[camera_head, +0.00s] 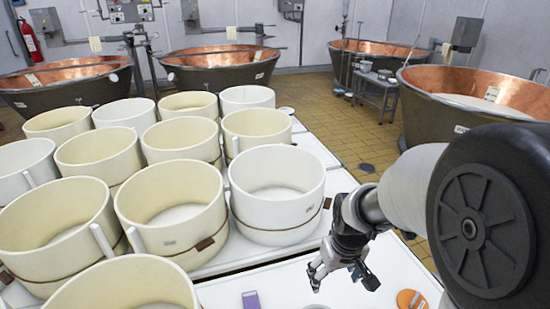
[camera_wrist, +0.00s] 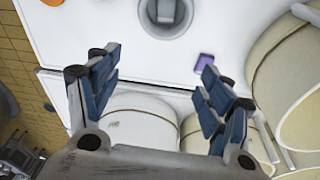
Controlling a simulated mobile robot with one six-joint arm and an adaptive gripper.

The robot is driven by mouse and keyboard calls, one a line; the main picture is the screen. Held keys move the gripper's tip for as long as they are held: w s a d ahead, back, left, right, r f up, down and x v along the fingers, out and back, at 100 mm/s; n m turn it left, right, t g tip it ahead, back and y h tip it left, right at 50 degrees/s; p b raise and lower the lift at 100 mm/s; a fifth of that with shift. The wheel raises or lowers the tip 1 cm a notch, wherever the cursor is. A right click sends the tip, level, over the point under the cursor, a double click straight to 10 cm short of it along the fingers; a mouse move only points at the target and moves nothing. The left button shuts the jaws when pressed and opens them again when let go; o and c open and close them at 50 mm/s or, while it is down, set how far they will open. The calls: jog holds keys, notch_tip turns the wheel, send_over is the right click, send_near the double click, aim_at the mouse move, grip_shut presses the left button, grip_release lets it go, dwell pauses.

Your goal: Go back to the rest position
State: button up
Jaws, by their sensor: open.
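My gripper (camera_head: 343,277) hangs over the white table (camera_head: 285,284) in the head view, in front of the nearest white tub. In the wrist view my gripper (camera_wrist: 158,85) has its two blue-padded fingers wide apart, with nothing between them. A small purple object (camera_head: 251,300) lies on the table to the left of my gripper. It also shows in the wrist view (camera_wrist: 204,63), close to the right fingertip. My arm comes in from the right side of the head view.
Several cream and white tubs (camera_head: 277,205) crowd the tables to the left and behind. An orange round object (camera_head: 411,299) lies at the table's right. Copper vats (camera_head: 470,97) stand behind, with a small metal stand (camera_head: 376,85) between. Yellow tiled floor (camera_head: 345,130) is open beyond the tables.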

jog(key=s+r+m+t, duration=0.2)
jog(key=s+r, duration=1.3)
jog(key=s, duration=0.4)
jog(key=shift+m+t, duration=0.3)
